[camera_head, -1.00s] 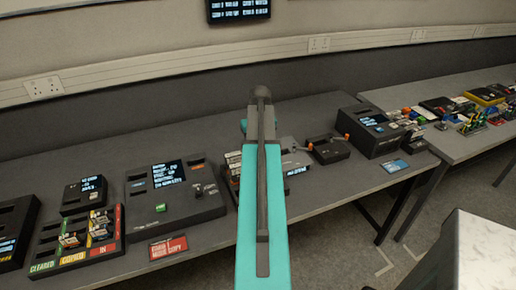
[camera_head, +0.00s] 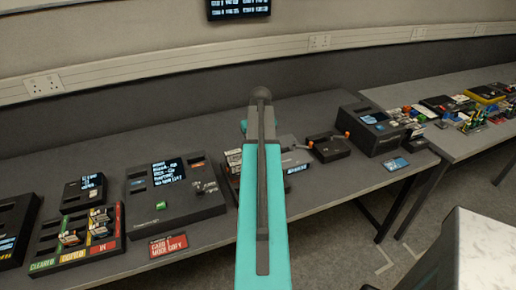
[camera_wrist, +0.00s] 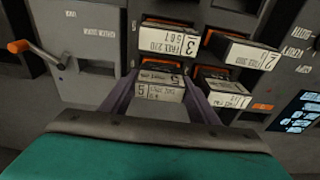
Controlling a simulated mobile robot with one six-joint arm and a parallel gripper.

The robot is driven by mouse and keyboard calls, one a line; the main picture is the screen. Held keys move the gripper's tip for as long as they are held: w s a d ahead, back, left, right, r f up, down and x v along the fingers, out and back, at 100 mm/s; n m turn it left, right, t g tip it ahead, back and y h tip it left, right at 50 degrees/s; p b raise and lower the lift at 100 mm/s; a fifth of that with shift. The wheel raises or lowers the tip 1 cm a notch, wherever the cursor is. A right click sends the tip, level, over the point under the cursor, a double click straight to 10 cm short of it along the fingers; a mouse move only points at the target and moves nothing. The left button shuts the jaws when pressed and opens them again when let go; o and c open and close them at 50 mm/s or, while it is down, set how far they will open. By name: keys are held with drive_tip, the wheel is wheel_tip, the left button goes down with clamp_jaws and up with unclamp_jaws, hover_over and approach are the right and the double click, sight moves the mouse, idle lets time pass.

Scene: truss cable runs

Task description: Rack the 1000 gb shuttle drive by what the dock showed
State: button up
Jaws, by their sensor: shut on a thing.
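My gripper (camera_wrist: 164,84) is shut on a shuttle drive (camera_wrist: 160,91) with a white label reading 5, seen in the wrist view. The drive is at the lower left opening of a dark rack (camera_wrist: 140,42). I cannot tell how deep it sits. Other labelled drives stick out of the rack: one marked 3 (camera_wrist: 170,40) above, one marked 2 (camera_wrist: 248,54) at upper right, and one (camera_wrist: 226,94) at lower right. The capacity of the held drive is not readable. In the head view my teal arm hides the gripper and most of the rack.
An orange-handled lever (camera_wrist: 35,50) stands left of the rack, and a lit screen (camera_wrist: 297,112) lies right. In the head view, a dark box with a screen (camera_head: 205,203) and a coloured tray (camera_head: 72,258) stand left. Another box (camera_head: 356,129) stands right. The back bench strip is clear.

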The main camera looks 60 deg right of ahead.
drive_tip(key=o, duration=1.8)
drive_tip(key=shift+r+p, duration=2.5)
drive_tip(key=shift+r, duration=1.3)
drive_tip(key=shift+f, duration=0.1)
